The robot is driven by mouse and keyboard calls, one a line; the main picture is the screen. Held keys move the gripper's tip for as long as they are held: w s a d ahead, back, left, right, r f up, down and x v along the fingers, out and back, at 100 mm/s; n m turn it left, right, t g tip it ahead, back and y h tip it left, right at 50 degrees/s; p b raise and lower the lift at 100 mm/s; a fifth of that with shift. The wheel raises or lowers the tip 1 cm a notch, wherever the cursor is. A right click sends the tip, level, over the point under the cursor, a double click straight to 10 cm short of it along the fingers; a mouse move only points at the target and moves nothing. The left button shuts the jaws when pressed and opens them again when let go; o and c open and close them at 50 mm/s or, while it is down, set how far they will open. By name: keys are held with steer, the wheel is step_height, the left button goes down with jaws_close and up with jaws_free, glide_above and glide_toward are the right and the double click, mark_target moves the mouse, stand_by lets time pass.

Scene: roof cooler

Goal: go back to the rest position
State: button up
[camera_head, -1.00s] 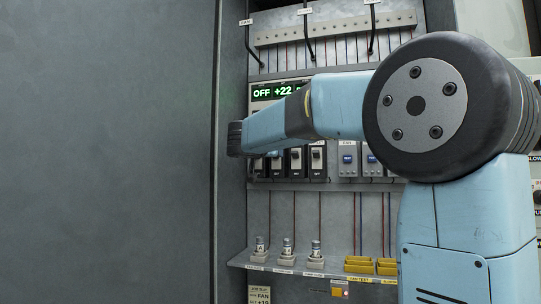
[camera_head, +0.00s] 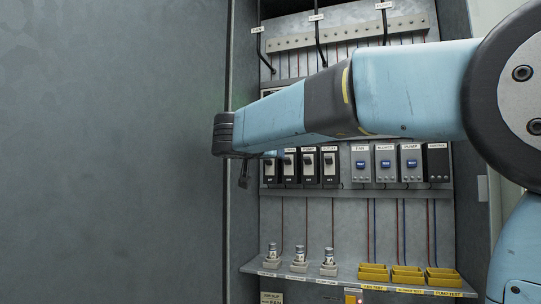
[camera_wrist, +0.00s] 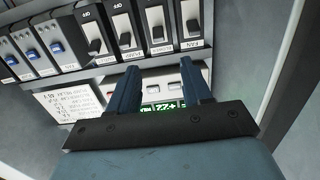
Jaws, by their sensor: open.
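My gripper shows in the wrist view (camera_wrist: 158,85), its two blue fingers apart with nothing held between them. The fingers point toward the row of black breakers and the green display (camera_wrist: 162,106) in the cabinet. In the head view my arm reaches leftward across the cabinet, and a dark part of my gripper (camera_head: 245,178) shows below the arm's end, left of the black breakers (camera_head: 307,166). The rest of my gripper is hidden behind the arm there. The display is hidden by my arm in the head view.
The cabinet holds blue-switched modules (camera_head: 387,163) in the middle row. A shelf (camera_head: 345,283) below carries several small fuses (camera_head: 299,256) and yellow holders (camera_head: 408,274). A terminal bar (camera_head: 350,34) runs above. A large grey door panel (camera_head: 110,150) fills the left.

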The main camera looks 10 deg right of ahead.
steer(key=shift+r, duration=0.1)
steer(key=s+a+f+n+y, duration=0.3)
steer(key=s+f+n+y, duration=0.6)
steer(key=s+f+y, duration=0.4)
steer(key=s+d+f+m+g+h, duration=0.1)
steer(key=s+d+f+g, duration=0.3)
steer(key=s+f, duration=0.4)
steer(key=s+d+f+m+g+h, duration=0.1)
steer(key=s+d+f+g, duration=0.3)
steer(key=s+f, duration=0.4)
step_height(320, 180, down, 5)
steer(key=shift+d+f+g+h, duration=0.15)
steer(key=shift+d+g+h, duration=0.15)
steer(key=shift+d+h, duration=0.35)
steer(key=shift+a, duration=0.1)
steer(key=shift+c, duration=0.2)
